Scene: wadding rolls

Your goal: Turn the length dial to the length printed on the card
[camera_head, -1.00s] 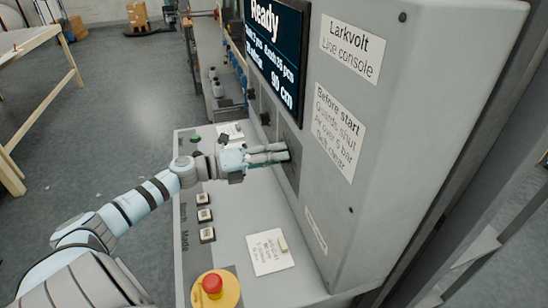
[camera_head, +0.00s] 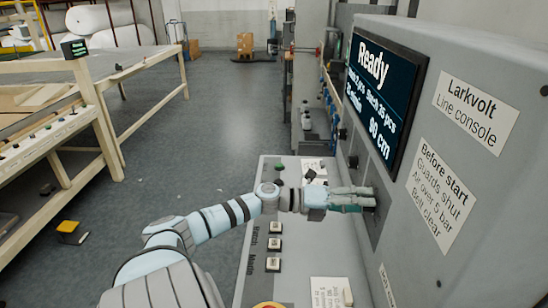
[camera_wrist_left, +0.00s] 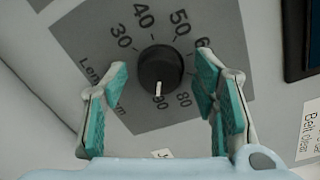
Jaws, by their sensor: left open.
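The black length dial (camera_wrist_left: 160,72) shows in the left wrist view on a grey scale plate (camera_wrist_left: 95,45) marked from 30 to 90. Its white pointer line is at the 90 mark. My left gripper (camera_wrist_left: 163,80) is open, with one teal finger on each side of the dial and gaps visible between. In the head view my left gripper (camera_head: 368,198) reaches the console face and hides most of the dial. A card (camera_head: 328,291) lies on the console desk, its print too small to read. Another card (camera_head: 314,172) lies farther back. My right gripper is out of view.
The screen (camera_head: 380,95) reads "Ready" and what looks like 90 cm. Push buttons (camera_head: 274,245) line the desk's left side, and a green button (camera_head: 279,167) is at the back. Wooden workbenches (camera_head: 120,75) stand left across open floor.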

